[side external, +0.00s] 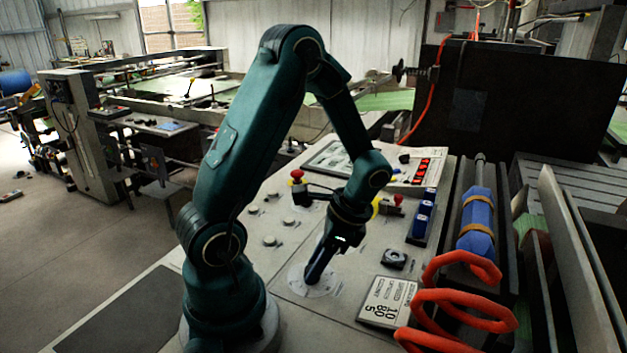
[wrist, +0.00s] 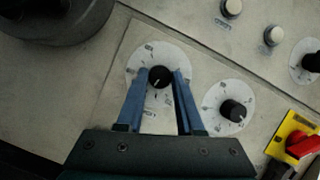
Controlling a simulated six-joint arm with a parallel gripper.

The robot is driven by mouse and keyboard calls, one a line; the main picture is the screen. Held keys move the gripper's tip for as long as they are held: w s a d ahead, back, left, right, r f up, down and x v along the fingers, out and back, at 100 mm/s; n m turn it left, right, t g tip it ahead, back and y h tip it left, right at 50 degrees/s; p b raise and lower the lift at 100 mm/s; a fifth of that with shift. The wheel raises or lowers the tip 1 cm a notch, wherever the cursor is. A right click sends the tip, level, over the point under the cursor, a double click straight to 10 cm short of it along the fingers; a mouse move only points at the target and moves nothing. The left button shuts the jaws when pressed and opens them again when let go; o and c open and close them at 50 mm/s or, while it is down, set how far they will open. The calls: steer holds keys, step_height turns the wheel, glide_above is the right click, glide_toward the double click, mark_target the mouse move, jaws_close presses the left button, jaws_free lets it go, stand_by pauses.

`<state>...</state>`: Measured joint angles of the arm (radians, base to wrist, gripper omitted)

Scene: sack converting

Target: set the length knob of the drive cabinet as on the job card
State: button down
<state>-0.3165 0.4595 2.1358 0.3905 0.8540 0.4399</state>
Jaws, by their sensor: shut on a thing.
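In the wrist view, my gripper (wrist: 160,76) has its two blue fingers on either side of a black round knob (wrist: 159,75) and is shut on it. The knob sits on a white round dial (wrist: 150,57) with marks too small to read. A pale pointer line shows on the knob. In the side external view, my gripper (side external: 314,280) points down at this dial (side external: 318,290), and its fingers hide the knob. A job card (side external: 388,299) with large numerals, seen turned and partly legible, lies on the panel to the right.
A second black knob (wrist: 232,110) on its own dial is close on the right. A red and yellow switch (wrist: 299,145) and pale buttons (wrist: 231,8) stand nearby. A red coiled hose (side external: 455,305) and a blue roll (side external: 477,225) lie to the right of the panel.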

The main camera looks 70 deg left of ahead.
steer(key=shift+a+n+g+h, duration=0.15)
steer(key=shift+n+h, duration=0.35)
steer(key=shift+n, duration=0.85)
steer(key=shift+a+n+g+h, duration=0.15)
steer(key=shift+n+h, duration=0.35)
steer(key=shift+n, duration=0.85)
steer(key=shift+d, duration=0.1)
steer(key=c, duration=0.5)
jaws_free()
steer(key=shift+c, duration=0.2)
steer(key=shift+w+r, duration=0.1)
steer(key=shift+v, duration=2.5)
